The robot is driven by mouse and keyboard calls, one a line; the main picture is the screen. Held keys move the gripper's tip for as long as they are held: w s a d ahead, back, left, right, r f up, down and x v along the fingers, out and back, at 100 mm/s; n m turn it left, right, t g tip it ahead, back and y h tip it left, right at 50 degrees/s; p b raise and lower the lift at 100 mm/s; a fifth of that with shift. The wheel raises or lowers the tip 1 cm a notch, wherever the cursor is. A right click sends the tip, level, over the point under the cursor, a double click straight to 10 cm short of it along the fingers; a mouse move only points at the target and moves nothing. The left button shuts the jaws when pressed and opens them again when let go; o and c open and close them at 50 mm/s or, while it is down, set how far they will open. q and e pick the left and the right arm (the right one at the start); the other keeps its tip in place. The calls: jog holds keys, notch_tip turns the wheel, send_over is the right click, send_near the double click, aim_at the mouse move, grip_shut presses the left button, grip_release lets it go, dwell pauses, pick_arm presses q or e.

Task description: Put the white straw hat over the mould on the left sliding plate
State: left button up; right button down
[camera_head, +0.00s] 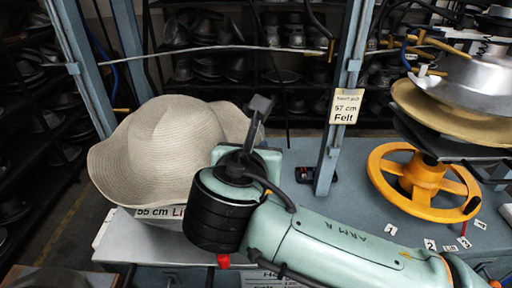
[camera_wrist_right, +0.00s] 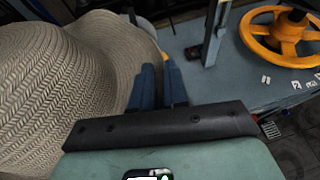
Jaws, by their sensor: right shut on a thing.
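The white straw hat (camera_head: 165,145) is at the left of the head view, crown up, with its wavy brim hanging low over the left sliding plate (camera_head: 160,242). In the right wrist view the woven hat (camera_wrist_right: 60,80) fills the left side. My right gripper (camera_wrist_right: 158,88) is shut on the hat at its brim; the blue fingers are close together there. In the head view my right arm's wrist hides the fingertips. The mould is not visible; the hat covers the place above the plate. I cannot tell whether the hat rests on it. My left gripper is not in view.
A blue-grey press post with a "57 cm Felt" tag (camera_head: 346,106) stands right of the hat. A yellow handwheel (camera_head: 422,189) sits on the grey bench. A metal press with a tan hat (camera_head: 452,114) is at the right. Dark shelves of moulds (camera_head: 235,68) stand behind.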

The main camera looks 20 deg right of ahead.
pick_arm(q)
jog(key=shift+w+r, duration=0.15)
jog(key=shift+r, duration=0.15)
pick_arm(e)
jog(key=shift+f, duration=0.25)
dwell(0.4)
jog(key=c, duration=1.1)
grip_release()
jog(key=shift+o, duration=0.2)
pick_arm(q)
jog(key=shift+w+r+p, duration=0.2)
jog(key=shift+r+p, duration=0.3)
jog(key=shift+p, duration=0.1)
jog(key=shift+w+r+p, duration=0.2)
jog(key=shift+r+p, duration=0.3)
jog(key=shift+p, duration=0.05)
pick_arm(e)
jog(key=v, duration=1.3)
jog(key=shift+a, duration=0.15)
jog(key=shift+s, duration=0.1)
